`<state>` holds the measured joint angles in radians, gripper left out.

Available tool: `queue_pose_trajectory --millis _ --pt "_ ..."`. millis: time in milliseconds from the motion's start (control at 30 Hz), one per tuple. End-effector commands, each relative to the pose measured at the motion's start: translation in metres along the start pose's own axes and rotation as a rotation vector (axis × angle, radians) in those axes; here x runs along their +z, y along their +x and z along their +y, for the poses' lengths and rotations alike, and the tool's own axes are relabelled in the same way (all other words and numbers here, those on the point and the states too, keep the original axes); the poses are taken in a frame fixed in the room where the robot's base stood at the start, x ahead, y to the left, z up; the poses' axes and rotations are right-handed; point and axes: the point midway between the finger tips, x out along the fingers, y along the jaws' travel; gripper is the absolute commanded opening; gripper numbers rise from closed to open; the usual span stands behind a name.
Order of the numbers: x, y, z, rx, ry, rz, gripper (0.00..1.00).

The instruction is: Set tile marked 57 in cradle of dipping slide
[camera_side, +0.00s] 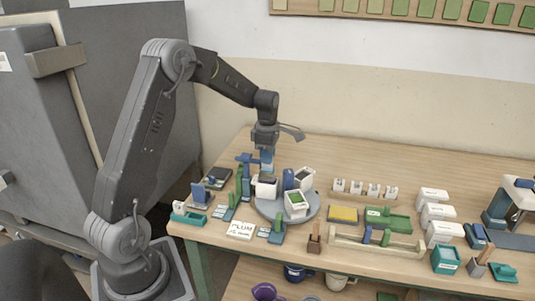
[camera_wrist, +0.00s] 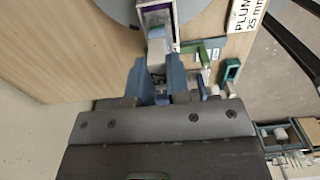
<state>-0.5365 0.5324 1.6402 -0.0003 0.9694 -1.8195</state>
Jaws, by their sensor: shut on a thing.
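My gripper (camera_side: 267,163) is above the left part of a grey round turntable (camera_side: 310,211), close over a white bucket (camera_side: 265,190). In the wrist view its blue fingers (camera_wrist: 158,78) are shut on a small pale piece (camera_wrist: 156,56), apparently a tile; no number is legible on it. A purple-filled white bucket (camera_wrist: 158,16) shows just beyond the piece; whether they touch is unclear. Green and blue upright pieces (camera_side: 239,183) stand left of the turntable; I cannot tell whether they belong to the dipping slide. No cradle can be made out clearly.
A green-filled bucket (camera_side: 296,204) tilts on the turntable. A PLUM 25 mm card (camera_side: 241,230) lies at the table's front left. Small white numbered-looking stands (camera_side: 365,188), a yellow pad (camera_side: 343,215) and white boxes (camera_side: 437,212) lie to the right. The back right tabletop is clear.

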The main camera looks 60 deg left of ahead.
Motion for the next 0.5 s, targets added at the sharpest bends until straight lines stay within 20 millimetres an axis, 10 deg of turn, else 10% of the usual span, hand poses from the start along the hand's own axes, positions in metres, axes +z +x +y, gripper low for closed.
queue_pose_trajectory --millis 267,300,500 --pt "-0.0002 -0.0003 0.0 0.0 0.0 0.0 0.0" --pt "-0.0002 -0.0003 0.0 0.0 0.0 0.0 0.19" --pt "-0.0002 -0.0004 0.0 0.0 0.0 0.0 0.39"
